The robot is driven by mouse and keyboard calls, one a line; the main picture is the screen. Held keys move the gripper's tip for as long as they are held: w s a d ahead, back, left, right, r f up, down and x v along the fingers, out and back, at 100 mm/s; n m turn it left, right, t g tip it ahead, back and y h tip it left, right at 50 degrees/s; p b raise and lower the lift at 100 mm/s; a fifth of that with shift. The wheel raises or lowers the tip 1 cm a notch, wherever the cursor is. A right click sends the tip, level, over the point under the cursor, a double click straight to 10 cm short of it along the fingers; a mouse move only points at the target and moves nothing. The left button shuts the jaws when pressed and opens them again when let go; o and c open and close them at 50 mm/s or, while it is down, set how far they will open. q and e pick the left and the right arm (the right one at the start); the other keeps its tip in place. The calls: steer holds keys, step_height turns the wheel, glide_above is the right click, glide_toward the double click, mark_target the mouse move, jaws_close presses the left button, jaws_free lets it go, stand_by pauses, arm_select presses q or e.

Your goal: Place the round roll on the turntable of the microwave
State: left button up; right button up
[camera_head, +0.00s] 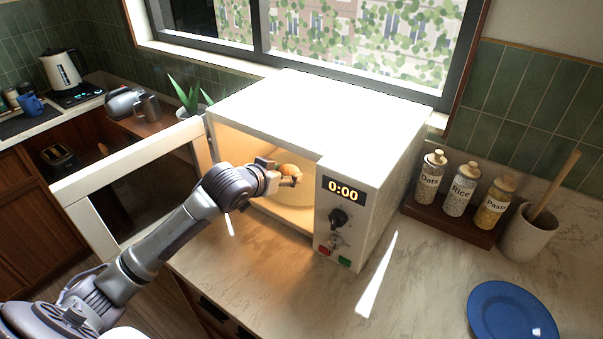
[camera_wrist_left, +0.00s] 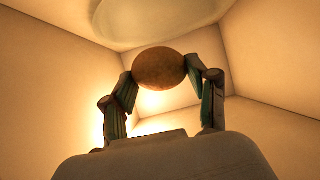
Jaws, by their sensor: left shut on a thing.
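The round roll (camera_head: 289,170) is brown and held at the mouth of the lit microwave (camera_head: 300,110). My left gripper (camera_head: 284,178) is shut on it; in the left wrist view the roll (camera_wrist_left: 159,68) sits between the two fingertips. The turntable (camera_wrist_left: 155,22) shows as a pale round disc at the top of the left wrist view, apart from the roll in that picture. The gripper and front panel hide much of the cavity in the head view. The microwave door (camera_head: 130,170) stands open to the left. My right gripper is not in view.
Oats, rice and pasta jars (camera_head: 460,190) stand on a wooden rack right of the microwave, beside a utensil pot (camera_head: 528,235). A blue plate (camera_head: 512,312) lies at the front right. A potted plant (camera_head: 188,100) stands behind the door. The counter before the microwave is clear.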

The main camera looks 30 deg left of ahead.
arm_select(q)
steer(key=p, duration=0.2)
glide_above(301, 188)
step_height(301, 188, down, 3)
steer(key=shift+d+r, duration=0.1)
steer(key=shift+r, duration=0.1)
steer(key=shift+s+f+p, duration=0.15)
steer(key=shift+f+p, duration=0.15)
steer(key=shift+f, duration=0.3)
step_height(301, 188, down, 2)
steer(key=shift+f+p, duration=0.25)
steer(key=shift+p, duration=0.15)
steer(key=shift+w+f+p, duration=0.15)
steer(key=shift+w+p, duration=0.05)
steer(key=shift+p, duration=0.15)
steer(key=shift+f, duration=0.2)
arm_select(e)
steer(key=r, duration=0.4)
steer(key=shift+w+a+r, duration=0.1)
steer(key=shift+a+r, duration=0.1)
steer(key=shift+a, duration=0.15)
arm_select(q)
steer(key=shift+f, duration=0.1)
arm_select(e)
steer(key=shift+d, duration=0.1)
